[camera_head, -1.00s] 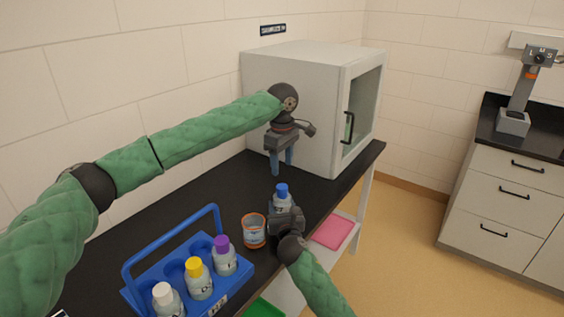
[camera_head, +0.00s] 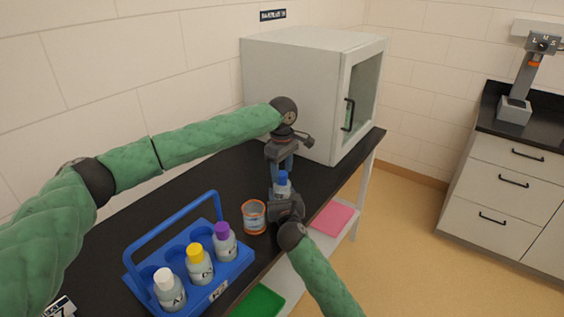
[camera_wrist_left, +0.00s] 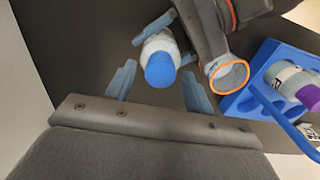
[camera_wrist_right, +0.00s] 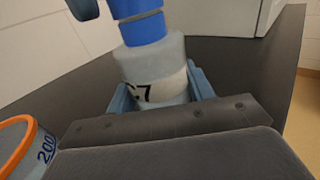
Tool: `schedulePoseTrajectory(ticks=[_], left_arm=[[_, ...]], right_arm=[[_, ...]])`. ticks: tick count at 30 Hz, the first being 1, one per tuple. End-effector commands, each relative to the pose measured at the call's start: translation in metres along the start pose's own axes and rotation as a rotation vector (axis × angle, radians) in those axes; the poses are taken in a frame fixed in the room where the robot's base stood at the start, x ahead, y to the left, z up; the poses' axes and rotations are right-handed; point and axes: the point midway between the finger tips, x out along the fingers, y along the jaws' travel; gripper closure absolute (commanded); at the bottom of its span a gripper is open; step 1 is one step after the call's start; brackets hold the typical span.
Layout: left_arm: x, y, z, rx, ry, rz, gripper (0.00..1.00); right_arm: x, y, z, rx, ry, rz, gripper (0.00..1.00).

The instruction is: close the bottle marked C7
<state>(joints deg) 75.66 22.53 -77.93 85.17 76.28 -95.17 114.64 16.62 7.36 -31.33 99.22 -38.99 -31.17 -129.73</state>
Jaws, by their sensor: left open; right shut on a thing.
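The bottle marked C7 (camera_wrist_right: 155,82) is a clear bottle with a white label and a blue cap (camera_wrist_right: 145,30). It stands upright at the table's front edge in the head view (camera_head: 281,190). The cap sits on its top; I cannot tell how tight. My right gripper (camera_head: 284,200) is shut around the bottle's body. My left gripper (camera_head: 280,168) points down from above, open, its fingers close to the cap. In the left wrist view the cap (camera_wrist_left: 160,70) lies between and beyond the left fingers (camera_wrist_left: 158,88). Contact with the cap is not clear.
An orange-rimmed beaker (camera_head: 254,217) stands just left of the right gripper. A blue rack (camera_head: 241,267) holds bottles with white, yellow and purple caps. A grey cabinet (camera_head: 295,85) stands behind. Pink (camera_head: 333,219) and green (camera_head: 258,302) trays lie below the table's front edge.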

Motion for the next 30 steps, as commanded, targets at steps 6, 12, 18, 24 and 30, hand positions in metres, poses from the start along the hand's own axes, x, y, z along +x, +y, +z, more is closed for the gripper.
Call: schedulePoseTrajectory(ticks=[6, 12, 18, 24, 30], left_arm=[[0.0046, -0.0001, 0.0, 0.0, 0.0, 0.0, 0.47], [0.0043, -0.0001, 0.0, 0.0, 0.0, 0.0, 0.53], [0.0042, -0.0001, 0.0, 0.0, 0.0, 0.0, 0.92], [0.0041, 0.0, 0.0, 0.002, 0.0, 0.001, 0.94], [0.0046, -0.0001, 0.0001, 0.127, -0.001, 0.0, 0.94]], right_arm=[[0.0, -0.0001, 0.0, 0.0, 0.0, 0.0, 1.0], [0.0, -0.0001, 0.0, 0.0, 0.0, 0.0, 1.0], [0.0, 0.0, 0.0, 0.0, 0.0, 0.0, 1.0], [0.0, 0.0001, 0.0001, 0.0, 0.0, 0.0, 1.0], [-0.0001, 0.0002, -0.0001, 0.0, 0.0, 0.0, 1.0]])
